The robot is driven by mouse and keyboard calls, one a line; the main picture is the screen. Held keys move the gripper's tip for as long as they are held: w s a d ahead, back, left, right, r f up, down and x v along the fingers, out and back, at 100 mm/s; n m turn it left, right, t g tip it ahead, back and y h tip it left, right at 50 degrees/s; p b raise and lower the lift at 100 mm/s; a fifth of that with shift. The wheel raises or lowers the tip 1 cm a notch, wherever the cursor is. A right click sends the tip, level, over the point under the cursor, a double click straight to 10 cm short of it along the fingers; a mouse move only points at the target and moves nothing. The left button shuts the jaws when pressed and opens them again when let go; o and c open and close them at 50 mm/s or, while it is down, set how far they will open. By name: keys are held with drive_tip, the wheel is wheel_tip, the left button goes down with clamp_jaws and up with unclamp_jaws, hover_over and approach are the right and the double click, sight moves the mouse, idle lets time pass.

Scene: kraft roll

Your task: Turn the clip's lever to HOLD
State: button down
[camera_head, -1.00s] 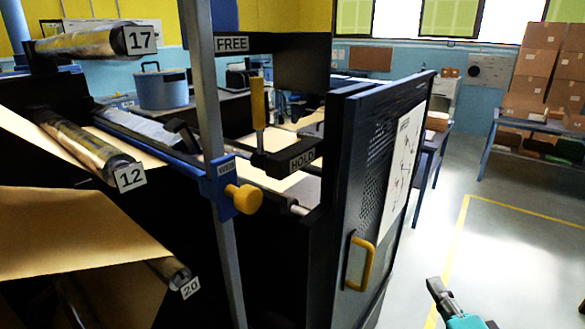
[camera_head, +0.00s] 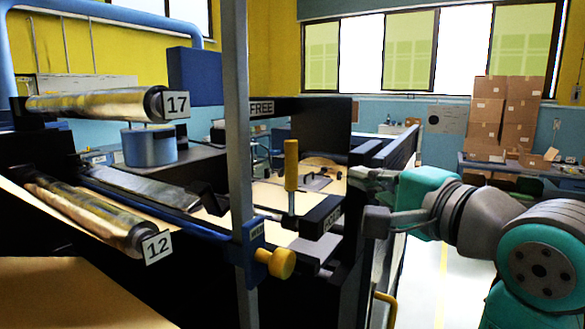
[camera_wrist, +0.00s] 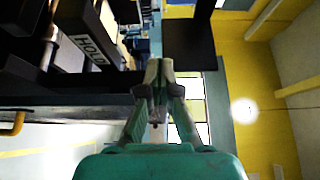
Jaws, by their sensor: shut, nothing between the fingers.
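The clip's lever has a yellow handle (camera_head: 291,165) that stands upright on a thin metal stem. The HOLD plate (camera_head: 333,218) is to its lower right, and the FREE plate (camera_head: 261,108) is above and behind it. My gripper (camera_head: 370,192) comes in from the right, just right of the HOLD plate in the picture and apart from the lever. In the wrist view my gripper's fingers (camera_wrist: 157,75) are together and empty, with the HOLD plate (camera_wrist: 88,48) to their upper left. I cannot make out the yellow handle in the wrist view.
A grey upright post (camera_head: 238,130) with a blue clamp and yellow knob (camera_head: 275,262) stands left of the lever. Foil-like rolls marked 17 (camera_head: 95,103) and 12 (camera_head: 85,215) lie at the left. A dark panel stands behind the gripper. Boxes (camera_head: 500,110) are stacked far right.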

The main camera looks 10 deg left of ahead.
drive_tip(key=x, duration=1)
drive_tip(key=shift+a+r, duration=0.1)
drive_tip(key=shift+a, duration=0.15)
drive_tip(key=shift+s+a, duration=0.25)
drive_tip(key=shift+s, duration=0.3)
drive_tip(key=shift+s+a, duration=0.25)
drive_tip(key=shift+s, duration=0.3)
drive_tip(key=shift+s+a, duration=0.4)
drive_tip(key=shift+s, duration=0.3)
drive_tip(key=shift+s, duration=0.15)
